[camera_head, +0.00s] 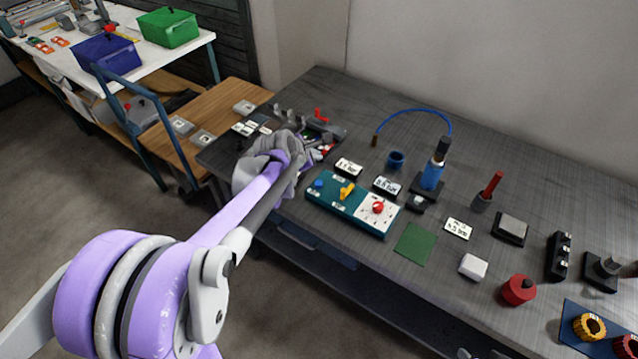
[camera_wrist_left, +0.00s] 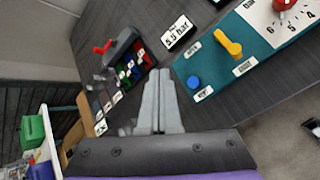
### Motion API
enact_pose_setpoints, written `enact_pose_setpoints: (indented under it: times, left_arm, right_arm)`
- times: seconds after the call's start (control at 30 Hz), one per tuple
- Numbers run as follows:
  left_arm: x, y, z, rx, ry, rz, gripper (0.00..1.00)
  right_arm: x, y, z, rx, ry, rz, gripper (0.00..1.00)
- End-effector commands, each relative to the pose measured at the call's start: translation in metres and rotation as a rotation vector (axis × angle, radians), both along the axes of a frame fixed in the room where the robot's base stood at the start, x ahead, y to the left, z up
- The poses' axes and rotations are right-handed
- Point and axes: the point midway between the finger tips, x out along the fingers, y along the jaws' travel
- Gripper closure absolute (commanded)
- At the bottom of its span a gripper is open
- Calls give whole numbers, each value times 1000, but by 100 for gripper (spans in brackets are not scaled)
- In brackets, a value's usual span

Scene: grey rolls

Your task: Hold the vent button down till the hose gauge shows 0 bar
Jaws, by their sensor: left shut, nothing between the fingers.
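The vent button appears to be the blue round button (camera_head: 318,184) at the left end of the teal panel (camera_head: 340,205); it also shows in the left wrist view (camera_wrist_left: 193,82) beside a small label. A white display (camera_wrist_left: 177,32) beyond the panel seems to read 5.5 bar; it shows in the head view (camera_head: 349,167), too small to read. I cannot tell for certain that it is the hose gauge. My left gripper (camera_wrist_left: 160,74) is shut and empty, left of the button and apart from it in the wrist view. My right gripper is not in view.
The panel also carries a yellow lever (camera_head: 347,191) and a red knob (camera_head: 378,207). A blue pump (camera_head: 432,175) with a blue hose (camera_head: 412,112) stands behind. A dark tray (camera_wrist_left: 130,62) of small coloured parts lies left of my gripper.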

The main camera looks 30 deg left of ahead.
Motion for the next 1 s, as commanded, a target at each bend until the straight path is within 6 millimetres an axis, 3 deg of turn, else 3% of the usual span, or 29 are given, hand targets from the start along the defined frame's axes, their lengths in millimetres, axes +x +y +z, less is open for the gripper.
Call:
enact_pose_setpoints:
  times: [0.6,1.0]
  left_arm:
    - [-1,0,-79,0,2,-1,100]
    - [0,0,-82,1,0,-1,100]
  right_arm:
    - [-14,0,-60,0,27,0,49]
    - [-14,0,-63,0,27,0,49]
